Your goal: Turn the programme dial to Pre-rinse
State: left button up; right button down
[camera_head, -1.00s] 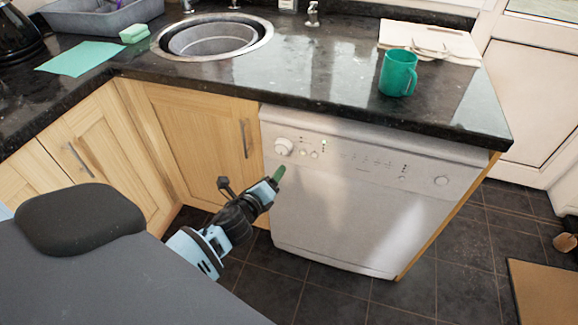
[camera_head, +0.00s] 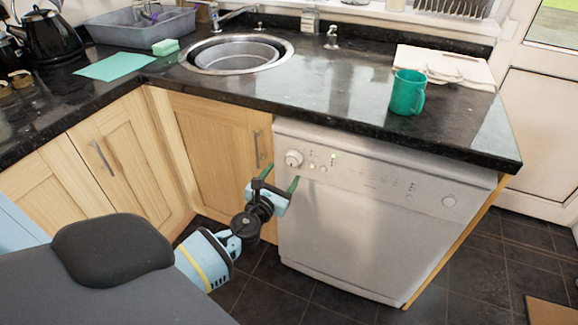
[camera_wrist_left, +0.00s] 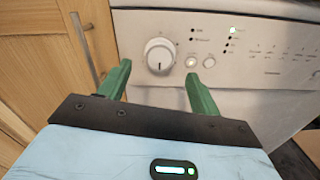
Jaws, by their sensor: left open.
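The programme dial (camera_head: 294,158) is a round white knob at the left of the silver dishwasher's control panel (camera_head: 375,178). In the left wrist view the dial (camera_wrist_left: 159,55) shows a small dark mark near its lower edge. Its programme labels are too small to read. My left gripper (camera_head: 276,183) is open, its green fingers pointing at the panel just below the dial. In the left wrist view the fingertips (camera_wrist_left: 159,70) lie either side of the dial, apart from it, with nothing between them. My right gripper is not in view.
Two round buttons (camera_wrist_left: 200,62) sit right of the dial, with a lit green light (camera_wrist_left: 232,29) above. A cupboard handle (camera_head: 258,150) stands close left of the gripper. The granite worktop (camera_head: 330,85) overhangs the panel and carries a green mug (camera_head: 406,92).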

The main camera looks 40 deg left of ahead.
aim_at(291, 162)
pick_arm(q)
jog(key=x, duration=0.3)
jog(key=shift+w+b, duration=0.35)
jog(key=shift+x, duration=0.8)
jog(key=c, duration=1)
